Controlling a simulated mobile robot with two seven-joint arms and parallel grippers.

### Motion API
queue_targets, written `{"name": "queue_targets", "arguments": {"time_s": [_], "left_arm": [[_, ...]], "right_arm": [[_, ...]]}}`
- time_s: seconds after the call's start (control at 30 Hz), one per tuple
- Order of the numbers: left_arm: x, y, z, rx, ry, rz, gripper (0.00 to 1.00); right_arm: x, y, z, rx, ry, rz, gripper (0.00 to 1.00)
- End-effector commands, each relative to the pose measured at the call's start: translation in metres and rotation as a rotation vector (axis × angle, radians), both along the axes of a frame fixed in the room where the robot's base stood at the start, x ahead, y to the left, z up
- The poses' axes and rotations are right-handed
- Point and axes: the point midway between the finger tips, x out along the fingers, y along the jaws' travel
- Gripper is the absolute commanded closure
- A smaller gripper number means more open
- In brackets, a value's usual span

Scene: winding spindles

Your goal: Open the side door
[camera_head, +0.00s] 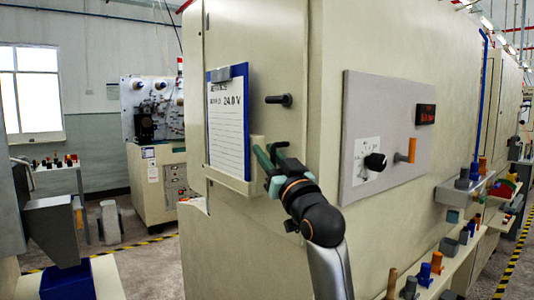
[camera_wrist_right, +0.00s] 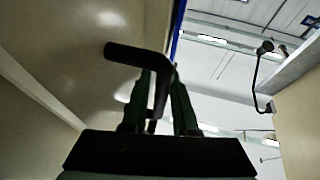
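The side door (camera_head: 285,50) is the cream narrow end panel of the large cabinet, and it looks shut. A black lever handle (camera_head: 278,99) sticks out of it, right of a blue clipboard (camera_head: 228,125). My left gripper is not in view.
A grey control panel (camera_head: 385,125) with knobs is on the cabinet's long side. A shelf (camera_head: 440,270) with coloured parts stands low at right. A blue bin (camera_head: 65,280) is at lower left. Another machine (camera_head: 155,150) stands behind. Floor between is partly clear.

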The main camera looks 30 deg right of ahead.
Motion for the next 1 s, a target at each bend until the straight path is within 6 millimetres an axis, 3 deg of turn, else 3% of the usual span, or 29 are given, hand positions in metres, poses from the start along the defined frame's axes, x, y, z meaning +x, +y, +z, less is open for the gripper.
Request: {"name": "queue_targets", "arguments": {"time_s": [0.1, 0.37, 1.0], "left_arm": [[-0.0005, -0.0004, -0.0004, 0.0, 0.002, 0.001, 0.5], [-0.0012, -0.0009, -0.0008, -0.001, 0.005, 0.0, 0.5], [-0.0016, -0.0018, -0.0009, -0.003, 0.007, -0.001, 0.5]], "right_arm": [[-0.0001, 0.0001, -0.0002, 0.0, 0.0, 0.0, 0.73], [-0.0002, 0.0, -0.0003, 0.001, 0.0, 0.0, 1.0], [-0.0002, -0.0001, -0.0007, 0.0, 0.001, 0.0, 1.0]]}}
